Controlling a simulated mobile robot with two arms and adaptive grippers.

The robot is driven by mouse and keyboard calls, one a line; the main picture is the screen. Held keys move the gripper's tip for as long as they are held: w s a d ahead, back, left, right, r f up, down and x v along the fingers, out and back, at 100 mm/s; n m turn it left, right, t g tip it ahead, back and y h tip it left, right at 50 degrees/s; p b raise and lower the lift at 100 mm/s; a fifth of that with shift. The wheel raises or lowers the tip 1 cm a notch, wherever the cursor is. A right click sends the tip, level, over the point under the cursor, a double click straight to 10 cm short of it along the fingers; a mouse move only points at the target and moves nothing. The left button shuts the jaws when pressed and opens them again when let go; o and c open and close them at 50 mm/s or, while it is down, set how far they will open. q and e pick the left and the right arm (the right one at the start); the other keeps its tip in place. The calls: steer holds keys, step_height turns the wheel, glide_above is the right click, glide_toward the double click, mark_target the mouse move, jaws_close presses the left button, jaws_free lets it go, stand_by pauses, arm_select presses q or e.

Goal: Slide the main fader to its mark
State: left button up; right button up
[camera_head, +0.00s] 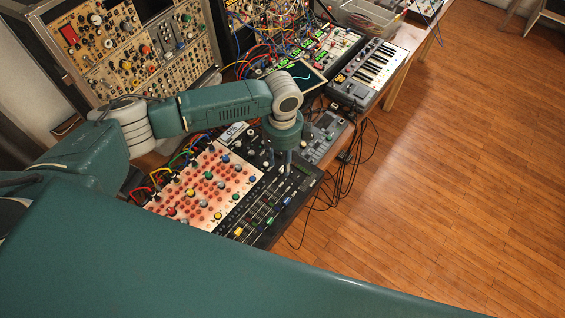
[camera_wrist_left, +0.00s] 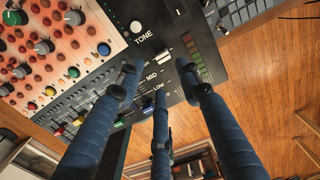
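The mixer's black fader section (camera_head: 262,212) lies under my left gripper (camera_head: 287,163) in the head view. A pale fader cap (camera_wrist_left: 165,56) sits between the fingertips and a level meter (camera_wrist_left: 196,58). I cannot tell for sure that it is the main fader, and I cannot make out its mark. My right gripper is in neither view.
The copper knob panel (camera_head: 190,190) with patch cables adjoins the faders on the left. A small keyboard (camera_head: 368,70) and modular racks (camera_head: 125,50) stand behind.

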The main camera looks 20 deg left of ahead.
mark_target(282, 169)
arm_select(q)
steer(key=f, duration=0.1)
steer(key=w+f, duration=0.1)
steer(key=f, duration=0.3)
steer(key=shift+w+a+p, duration=0.2)
steer(key=shift+a+p, duration=0.05)
steer(key=shift+p, duration=0.05)
steer(key=shift+s+d+r, duration=0.1)
steer(key=shift+s, duration=0.2)
steer(key=shift+w, duration=0.2)
jaws_close()
